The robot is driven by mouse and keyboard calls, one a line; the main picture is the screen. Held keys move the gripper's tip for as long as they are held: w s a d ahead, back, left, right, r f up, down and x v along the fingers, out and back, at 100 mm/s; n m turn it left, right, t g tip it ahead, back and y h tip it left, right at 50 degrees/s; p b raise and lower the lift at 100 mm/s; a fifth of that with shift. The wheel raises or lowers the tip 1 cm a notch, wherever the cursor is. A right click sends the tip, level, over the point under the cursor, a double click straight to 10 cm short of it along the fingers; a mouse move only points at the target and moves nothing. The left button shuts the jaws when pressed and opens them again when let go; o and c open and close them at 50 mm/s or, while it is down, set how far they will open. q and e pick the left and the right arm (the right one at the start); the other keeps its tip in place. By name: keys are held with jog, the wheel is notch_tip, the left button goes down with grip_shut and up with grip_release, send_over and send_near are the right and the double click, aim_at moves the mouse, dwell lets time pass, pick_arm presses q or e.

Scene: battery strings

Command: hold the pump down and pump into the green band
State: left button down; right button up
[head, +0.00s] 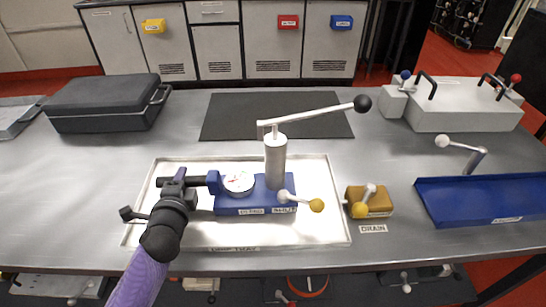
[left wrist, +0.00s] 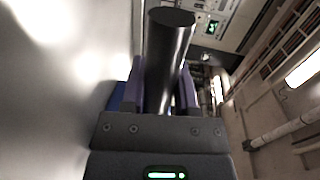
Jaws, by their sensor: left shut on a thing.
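The pump has a blue base (head: 240,207) and an upright silver cylinder (head: 276,163), and sits on a white tray (head: 290,239). Its long lever (head: 318,114) slants up to the right and ends in a black ball. A round white gauge (head: 238,182) with a red mark is on the base; its needle and any green band are too small to read. My left gripper (head: 181,182) is shut around the pump's black bar at the left; the bar (left wrist: 166,55) shows between the fingers in the left wrist view. My right gripper is not in view.
A yellow drain valve block (head: 376,207) stands right of the tray, with a blue trough (head: 485,200) beyond it. A black case (head: 106,103) is at the back left, a dark mat (head: 225,116) behind the pump, and a grey box with handles (head: 462,112) at the back right.

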pick_arm(q)
jog(key=shift+s+f, duration=0.15)
jog(key=shift+f, duration=0.35)
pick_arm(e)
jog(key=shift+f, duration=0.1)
pick_arm(q)
jog(key=c, duration=0.8)
grip_release()
jog(key=shift+d, duration=0.1)
jog(key=shift+o, duration=2.6)
jog(key=shift+r, duration=0.2)
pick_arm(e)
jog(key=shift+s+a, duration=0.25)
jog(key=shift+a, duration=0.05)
pick_arm(q)
jog(key=shift+s, duration=0.1)
jog(key=s, duration=0.3)
jog(key=s+r, duration=0.1)
jog(key=s, duration=0.3)
jog(key=s+r, duration=0.1)
jog(key=s, duration=0.3)
jog(key=shift+s, duration=0.25)
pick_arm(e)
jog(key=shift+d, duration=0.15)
